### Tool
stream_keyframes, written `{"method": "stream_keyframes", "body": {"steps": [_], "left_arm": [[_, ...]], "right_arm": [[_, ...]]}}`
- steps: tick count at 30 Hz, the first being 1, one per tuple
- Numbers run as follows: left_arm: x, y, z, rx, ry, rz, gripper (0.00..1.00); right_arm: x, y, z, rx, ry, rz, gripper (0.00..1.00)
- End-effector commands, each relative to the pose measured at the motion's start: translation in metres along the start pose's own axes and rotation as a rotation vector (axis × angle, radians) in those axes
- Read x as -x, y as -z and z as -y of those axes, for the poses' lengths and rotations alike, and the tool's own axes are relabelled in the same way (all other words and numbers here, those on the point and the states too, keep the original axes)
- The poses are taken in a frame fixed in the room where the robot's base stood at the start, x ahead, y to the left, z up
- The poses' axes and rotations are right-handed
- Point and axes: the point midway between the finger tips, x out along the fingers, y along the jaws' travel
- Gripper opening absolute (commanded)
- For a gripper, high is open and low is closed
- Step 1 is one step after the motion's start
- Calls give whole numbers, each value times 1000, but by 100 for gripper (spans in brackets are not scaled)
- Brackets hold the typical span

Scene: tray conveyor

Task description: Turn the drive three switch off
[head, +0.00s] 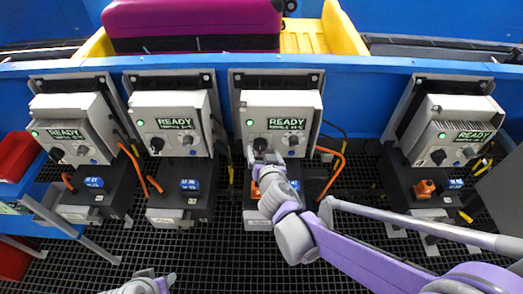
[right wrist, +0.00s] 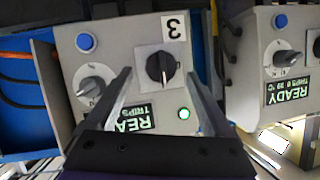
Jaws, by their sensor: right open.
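The drive three box (head: 281,105) is the third grey box from the left in the head view, with a lit green READY display (head: 286,124). In the right wrist view its front carries a "3" label (right wrist: 174,27) and appears upside down. Its black rotary switch (right wrist: 160,67) sits on a pale square plate, its handle standing roughly upright in that view. My right gripper (head: 262,154) is open in front of this switch; in the wrist view its fingers (right wrist: 160,84) flank the switch, and contact cannot be told. Part of my left gripper (head: 155,284) shows at the bottom edge.
Similar READY boxes stand at the far left (head: 72,125), second left (head: 172,122) and right (head: 452,125). Drive three also has a grey dial (right wrist: 92,87), a blue button (right wrist: 86,43) and a lit green lamp (right wrist: 184,114). A dark grating (head: 220,262) lies below.

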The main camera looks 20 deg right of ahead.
Motion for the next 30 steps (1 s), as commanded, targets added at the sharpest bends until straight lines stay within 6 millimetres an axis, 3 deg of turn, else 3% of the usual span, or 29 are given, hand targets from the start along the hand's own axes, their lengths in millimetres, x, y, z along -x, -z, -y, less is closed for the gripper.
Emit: {"method": "stream_keyframes", "body": {"steps": [6, 16, 30], "left_arm": [[-5, -2, 0, 0, 0, 2, 50], [-6, -2, 0, 0, 0, 2, 50], [-6, -2, 0, 0, 0, 2, 50]], "right_arm": [[-24, 0, 0, 0, 0, 0, 86], [-28, 0, 0, 0, 0, 1, 86], [-27, 0, 0, 0, 0, 1, 3]]}}
